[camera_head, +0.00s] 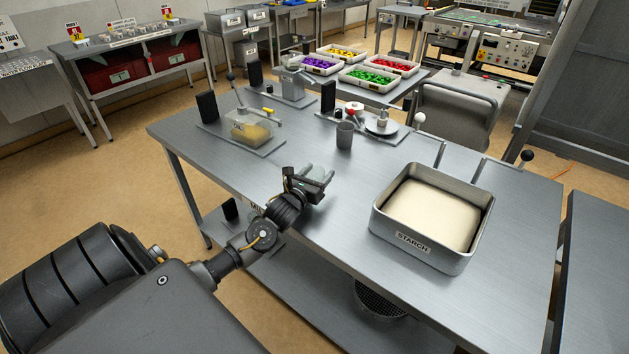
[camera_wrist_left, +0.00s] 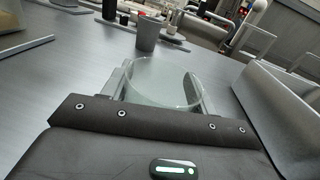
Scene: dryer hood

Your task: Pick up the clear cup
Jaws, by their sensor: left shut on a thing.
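The clear cup (camera_wrist_left: 165,82) shows in the left wrist view as a see-through round rim and wall between the two fingers. My left gripper (camera_head: 318,178) is shut on it, above the near part of the metal table. In the head view the cup is too faint to make out, and I cannot tell whether it touches the table. My right gripper is in neither view.
A starch tray (camera_head: 411,246) stands to the right of my left gripper. A grey cup (camera_head: 344,136) stands beyond it. A clear box with yellow contents (camera_head: 249,131) and lever fixtures (camera_head: 383,121) line the table's far side. The table's middle is bare.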

